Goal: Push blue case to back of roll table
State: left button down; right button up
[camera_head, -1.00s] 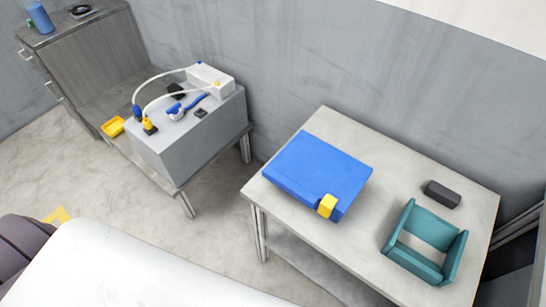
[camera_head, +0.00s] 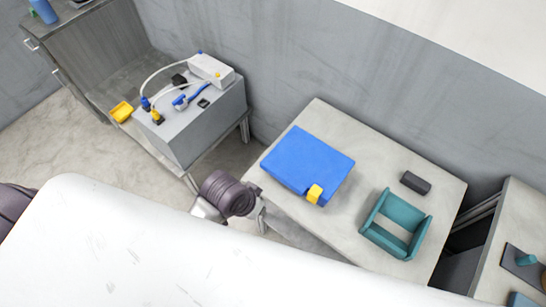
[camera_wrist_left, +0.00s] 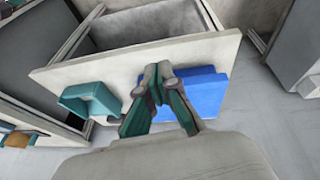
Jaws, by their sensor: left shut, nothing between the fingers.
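The blue case (camera_head: 305,160) lies flat on the pale roll table (camera_head: 338,236), close to its left end. A yellow piece (camera_head: 314,194) sits at the case's near right corner. The table top also shows in the left wrist view (camera_wrist_left: 60,74). There, my left gripper (camera_wrist_left: 156,76) is shut and empty, with its fingers partly covering the blue case (camera_wrist_left: 208,92). I cannot tell whether they touch it. In the head view, a dark joint of my arm stands by the table's near left corner, and the gripper itself is not clearly seen. My right gripper is not in view.
A teal open holder (camera_head: 397,222) and a dark block (camera_head: 415,182) stand on the table's right part. A grey box with cables (camera_head: 205,128) stands on a bench to the left. A wall (camera_head: 400,75) rises behind the table. Another table (camera_head: 503,225) is at far right.

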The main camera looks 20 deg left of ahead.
pick_arm(q)
jog(key=w+d+m+g+p, duration=0.1)
jog(key=w+d+m+g, duration=0.1)
jog(key=w+d, duration=0.45)
jog(key=w+a+f+n+g+y, duration=0.1)
jog(key=w+a+f+y, duration=0.1)
jog(key=w+a, duration=0.55)
notch_tip(320, 180, down, 7)
jog(key=b, duration=0.8)
jog(key=shift+d, duration=0.3)
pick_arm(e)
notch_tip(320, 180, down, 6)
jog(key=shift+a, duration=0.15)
pick_arm(q)
jog(key=shift+s, duration=0.1)
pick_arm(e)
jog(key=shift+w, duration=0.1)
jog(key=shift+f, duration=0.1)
